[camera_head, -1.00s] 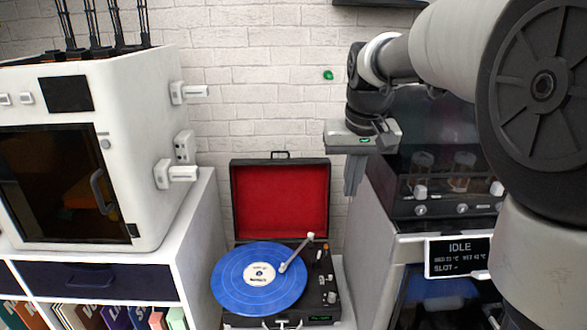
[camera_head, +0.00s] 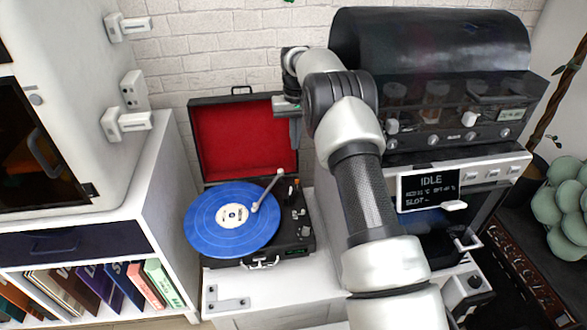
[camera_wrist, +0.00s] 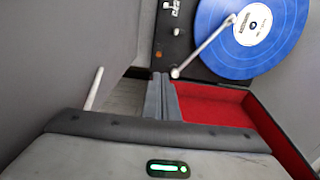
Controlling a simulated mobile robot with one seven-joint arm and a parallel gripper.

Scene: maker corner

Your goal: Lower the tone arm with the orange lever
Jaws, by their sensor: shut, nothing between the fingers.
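The record player (camera_head: 291,240) stands open with a blue record (camera_head: 205,222) on it. The white tone arm (camera_head: 268,189) reaches from its pivot over the record; I cannot tell whether its tip touches. The small orange lever (camera_head: 296,186) is right of the pivot, and its position is unclear. In the wrist view an orange spot (camera_wrist: 158,53) shows on the black deck near the tone arm (camera_wrist: 205,46).
A grey machine with a display (camera_head: 430,188) stands close on the right. A white cabinet (camera_head: 160,175) with books below is on the left. The open lid (camera_head: 240,140) rises behind the deck. A thin white rod (camera_wrist: 93,88) shows beside the fingers in the wrist view.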

